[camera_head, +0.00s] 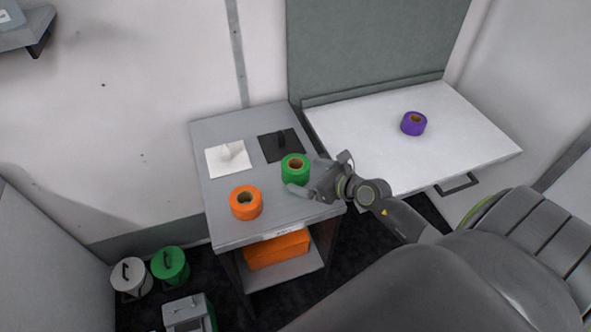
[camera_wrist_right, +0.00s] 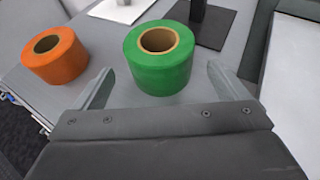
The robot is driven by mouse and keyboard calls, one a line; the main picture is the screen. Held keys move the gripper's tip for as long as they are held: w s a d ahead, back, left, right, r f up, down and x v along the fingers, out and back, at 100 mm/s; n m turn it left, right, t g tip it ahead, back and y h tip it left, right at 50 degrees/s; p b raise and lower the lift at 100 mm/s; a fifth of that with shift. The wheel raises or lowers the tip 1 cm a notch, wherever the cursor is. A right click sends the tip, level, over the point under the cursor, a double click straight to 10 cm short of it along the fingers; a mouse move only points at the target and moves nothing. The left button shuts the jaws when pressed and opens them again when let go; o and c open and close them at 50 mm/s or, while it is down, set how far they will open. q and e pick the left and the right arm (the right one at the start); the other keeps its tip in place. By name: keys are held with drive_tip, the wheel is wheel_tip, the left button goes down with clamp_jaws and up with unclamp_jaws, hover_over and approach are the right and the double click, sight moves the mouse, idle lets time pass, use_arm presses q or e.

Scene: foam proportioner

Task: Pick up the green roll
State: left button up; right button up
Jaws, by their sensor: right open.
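The green roll (camera_head: 295,169) stands upright on the grey side table (camera_head: 225,132), with its hole facing up. In the right wrist view the green roll (camera_wrist_right: 159,62) sits between and just beyond the two fingers. My right gripper (camera_head: 318,178) is open and empty, at the right side of the roll. Its fingers also show in the right wrist view (camera_wrist_right: 160,88), one on each side. I cannot tell whether a finger touches the roll. My left gripper is not in view.
An orange roll (camera_head: 246,203) stands left of the green one. Behind are a white plate (camera_head: 215,161) and a black plate (camera_head: 268,150), each with an upright part. A purple roll (camera_head: 414,123) is on the white table (camera_head: 350,135). An orange box (camera_head: 277,250) sits on the shelf below.

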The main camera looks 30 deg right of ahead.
sight(296, 171)
drive_tip(key=shift+w+a+f, duration=0.15)
drive_tip(key=shift+w, duration=0.5)
drive_tip(key=x, duration=0.4)
drive_tip(key=shift+w+p, duration=0.1)
drive_tip(key=shift+p, duration=0.2)
